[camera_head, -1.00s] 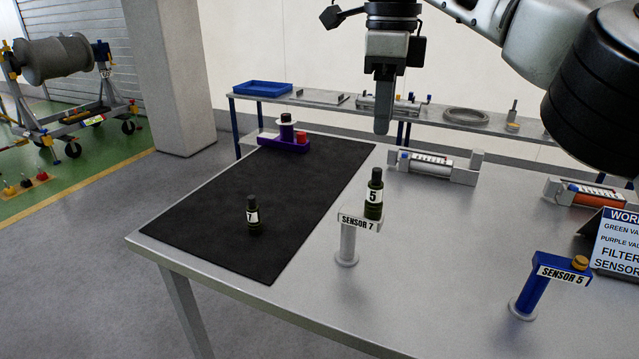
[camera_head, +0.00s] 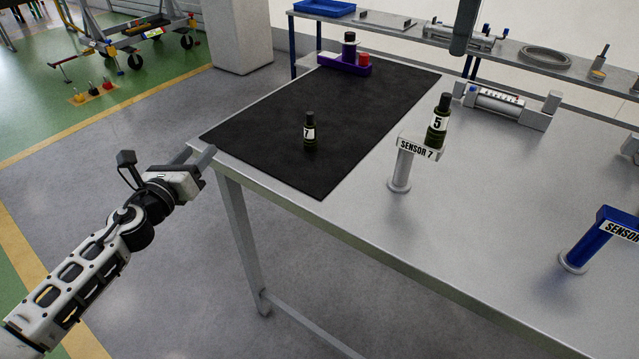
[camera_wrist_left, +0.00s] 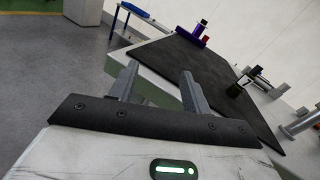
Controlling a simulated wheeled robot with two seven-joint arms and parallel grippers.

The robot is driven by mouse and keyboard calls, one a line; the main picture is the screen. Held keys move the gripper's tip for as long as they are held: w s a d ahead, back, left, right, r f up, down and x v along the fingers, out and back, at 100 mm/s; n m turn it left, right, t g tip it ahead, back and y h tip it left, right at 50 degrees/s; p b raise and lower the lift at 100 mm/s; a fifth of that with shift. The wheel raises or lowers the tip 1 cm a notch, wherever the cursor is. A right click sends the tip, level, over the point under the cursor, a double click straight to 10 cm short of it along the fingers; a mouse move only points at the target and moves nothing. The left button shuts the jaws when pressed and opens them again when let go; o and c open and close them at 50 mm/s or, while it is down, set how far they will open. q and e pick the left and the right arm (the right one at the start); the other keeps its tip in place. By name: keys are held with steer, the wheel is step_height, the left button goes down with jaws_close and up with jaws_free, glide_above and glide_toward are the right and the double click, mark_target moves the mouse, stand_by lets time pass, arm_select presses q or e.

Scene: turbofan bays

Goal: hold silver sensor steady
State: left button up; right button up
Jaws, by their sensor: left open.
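The silver stand labelled SENSOR 7 (camera_head: 401,170) is upright on the table. A dark green sensor marked 5 (camera_head: 437,122) sits on its top. Another dark green sensor, marked 7 (camera_head: 309,133), stands on the black mat (camera_head: 265,130) and shows in the left wrist view (camera_wrist_left: 238,88). My left gripper (camera_head: 198,157) is open and empty at the table's near-left corner, well left of the stand. Its two fingers are apart in the left wrist view (camera_wrist_left: 160,75). Only the lower tip of my right gripper (camera_head: 464,30) shows at the top, beyond the sensors; its opening is unclear.
A blue stand (camera_head: 596,240), its label cut off, is at the right. A purple holder (camera_head: 345,66) with a red piece is at the mat's far end. A grey fixture (camera_head: 505,104) lies behind the silver stand. The table (camera_head: 470,230) is clear in front.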

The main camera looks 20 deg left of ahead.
mark_target(397, 166)
arm_select(q)
steer(key=d+m+h, duration=0.2)
steer(key=d+h, duration=0.1)
steer(key=d, duration=0.2)
steer(key=d+r+m+g+h, duration=0.1)
steer(key=d+m+h, duration=0.2)
steer(key=d, duration=0.2)
steer(key=d+r+m+g+h, duration=0.1)
steer(key=d+m+h, duration=0.1)
steer(key=d, duration=0.3)
steer(key=shift+w+d+h, duration=0.3)
steer(key=shift+d+h, duration=0.1)
steer(key=shift+h, duration=0.1)
steer(key=s+d+m+g+h, duration=0.1)
steer(key=d+m, duration=0.1)
steer(key=d, duration=0.1)
steer(key=s+d+m+g+h, duration=0.1)
steer(key=d+m+g+h, duration=0.1)
steer(key=d, duration=0.2)
steer(key=s+d+m+g+h, duration=0.1)
steer(key=d+m+h, duration=0.1)
steer(key=d, duration=0.2)
steer(key=shift+s+d+r+g, duration=0.15)
steer(key=shift+s+r+g, duration=0.15)
steer(key=shift+s+r, duration=0.1)
steer(key=shift+w+d+h, duration=0.15)
steer(key=shift+d+h, duration=0.15)
steer(key=x, duration=1.5)
steer(key=shift+d+f, duration=0.1)
steer(key=shift+f, duration=0.1)
